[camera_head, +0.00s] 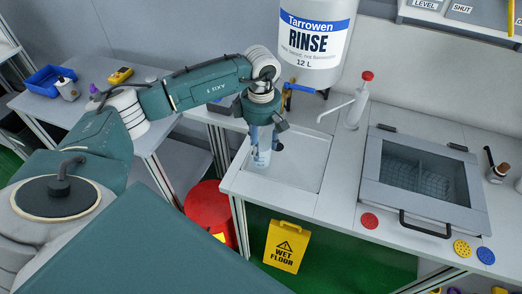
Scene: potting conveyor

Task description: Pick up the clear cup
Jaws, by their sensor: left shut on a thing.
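The clear cup (262,158) is between the fingers of my left gripper (263,142), which points downward and is shut on it. The cup is pale and see-through, and the fingers cover part of its sides. It is over the shallow white tray (305,178) set in the bench. I cannot tell whether the cup's base touches the tray. My right gripper is not in view.
A large Rinse container (312,75) hangs above the tray. To the right are a white bottle with a red cap (359,102) and a glass-lidded box (420,178) with a black handle. A yellow wet floor sign (286,246) and a red round bin (208,205) stand below the bench.

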